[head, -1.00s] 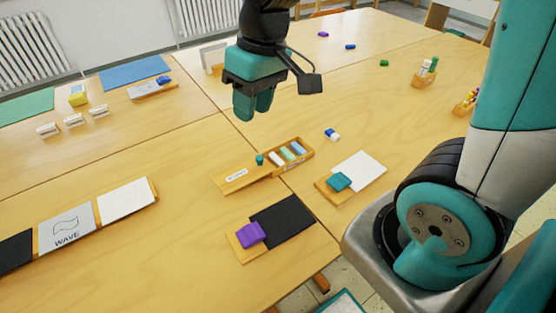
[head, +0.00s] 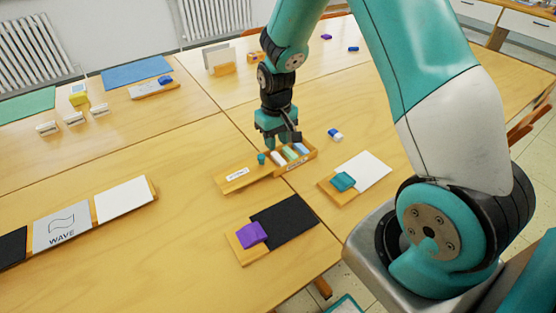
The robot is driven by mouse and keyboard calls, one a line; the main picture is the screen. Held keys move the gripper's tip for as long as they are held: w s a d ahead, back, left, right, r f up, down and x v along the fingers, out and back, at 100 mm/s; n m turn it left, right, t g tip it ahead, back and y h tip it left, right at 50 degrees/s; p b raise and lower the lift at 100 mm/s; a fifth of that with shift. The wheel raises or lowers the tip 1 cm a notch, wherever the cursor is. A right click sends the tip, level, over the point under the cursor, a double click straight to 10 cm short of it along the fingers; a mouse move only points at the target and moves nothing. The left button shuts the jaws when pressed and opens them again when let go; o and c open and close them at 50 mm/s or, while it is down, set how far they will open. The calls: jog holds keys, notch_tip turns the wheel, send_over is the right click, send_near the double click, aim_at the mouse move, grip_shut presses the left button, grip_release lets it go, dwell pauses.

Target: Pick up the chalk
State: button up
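Chalk sticks lie side by side in a small wooden box: a white one (head: 277,159), a green one (head: 290,153) and a blue one (head: 301,148). The box (head: 238,180) has a sliding lid or tray part with a label at its left end and a small teal knob (head: 261,158). My gripper (head: 278,143) points down at the back edge of the box, close above or behind the chalk. The fingers are small and dark teal here; whether they are apart or touch any chalk cannot be told.
A blue-and-white eraser (head: 335,134) lies right of the box. A white card with a teal block (head: 343,181) and a black card with a purple block (head: 251,235) lie nearer. Table between is clear.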

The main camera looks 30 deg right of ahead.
aim_at(277, 156)
notch_tip(277, 156, down, 6)
jog(key=shift+d+r, duration=0.1)
jog(key=shift+d, duration=0.05)
dwell(0.3)
grip_shut()
